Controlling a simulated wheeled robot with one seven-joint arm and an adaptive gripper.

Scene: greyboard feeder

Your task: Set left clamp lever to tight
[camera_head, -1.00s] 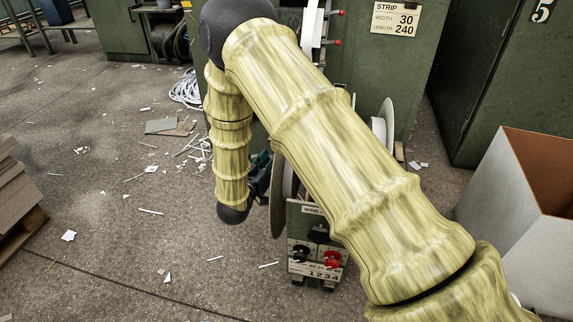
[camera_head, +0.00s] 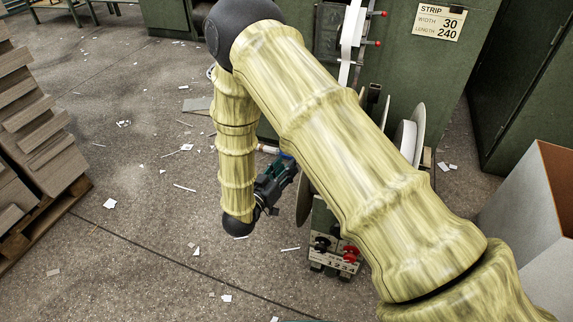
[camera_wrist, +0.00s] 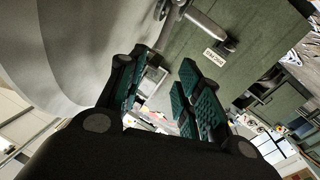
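In the head view no clamp lever can be made out for certain; my arm hides much of the machine.
A large pale disc (camera_wrist: 60,45) is close to the fingers on the left of the wrist view. A box with red and black knobs (camera_head: 335,248) stands low on the machine. A board stack (camera_head: 40,130) is at left, an open bin (camera_head: 515,190) at right. Open floor lies between.

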